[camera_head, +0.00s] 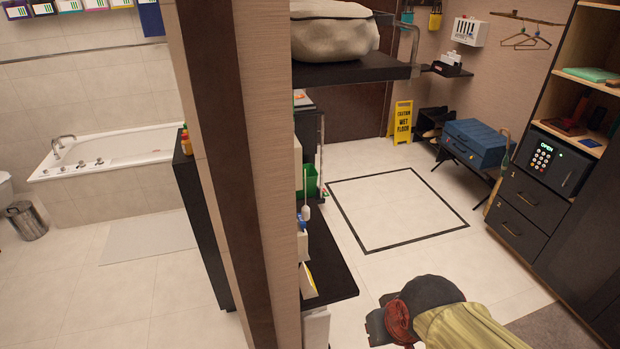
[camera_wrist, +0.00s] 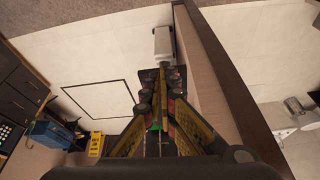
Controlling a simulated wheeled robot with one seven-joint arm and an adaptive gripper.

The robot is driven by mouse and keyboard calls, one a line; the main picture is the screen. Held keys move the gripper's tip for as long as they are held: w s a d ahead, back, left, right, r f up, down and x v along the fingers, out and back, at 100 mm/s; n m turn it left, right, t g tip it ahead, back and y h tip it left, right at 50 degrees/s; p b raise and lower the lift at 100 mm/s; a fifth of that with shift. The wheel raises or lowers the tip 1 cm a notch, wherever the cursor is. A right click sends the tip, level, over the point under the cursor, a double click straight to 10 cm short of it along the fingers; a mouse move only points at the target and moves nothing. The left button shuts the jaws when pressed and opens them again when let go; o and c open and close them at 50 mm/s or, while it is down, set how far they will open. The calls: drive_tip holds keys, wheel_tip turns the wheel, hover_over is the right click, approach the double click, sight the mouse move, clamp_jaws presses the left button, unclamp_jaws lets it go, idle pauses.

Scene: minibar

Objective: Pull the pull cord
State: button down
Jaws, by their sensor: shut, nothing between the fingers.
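A thin cord with a small white end piece (camera_head: 306,212) hangs beside the shelf unit, just right of the wall edge in the head view. It looks like the pull cord, though it is small and its upper part is hard to make out. I cannot pick it out in the wrist view. My gripper (camera_head: 377,324) is low in the head view, to the right of and apart from the cord. In the wrist view my gripper (camera_wrist: 160,85) has its fingers together, with nothing visible held.
A wall edge (camera_head: 258,180) stands left of the shelf unit, whose lower dark shelf (camera_head: 335,275) juts out near my gripper. A yellow wet-floor sign (camera_head: 400,122), a blue suitcase (camera_head: 475,142) and a cabinet with a safe (camera_head: 552,160) stand farther off. The tiled floor (camera_head: 395,210) between is clear.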

drive_tip(key=w+a+r+n+t+y+p, duration=0.1)
drive_tip(key=w+a+r+t+p, duration=0.2)
drive_tip(key=w, duration=0.5)
drive_tip(key=w+a+r+t+y+p, duration=0.1)
drive_tip(key=w+a+t+p, duration=0.1)
drive_tip(key=w+a+p, duration=0.35)
drive_tip(key=w+a+r+t+y+b, duration=0.2)
drive_tip(key=w+r+t, duration=0.4)
drive_tip(key=w+r, duration=0.35)
drive_tip(key=p, duration=0.3)
hover_over(306, 213)
drive_tip(key=d, duration=0.1)
wheel_tip(306, 213, down, 4)
drive_tip(key=f, duration=0.1)
drive_tip(key=shift+s+f, duration=0.35)
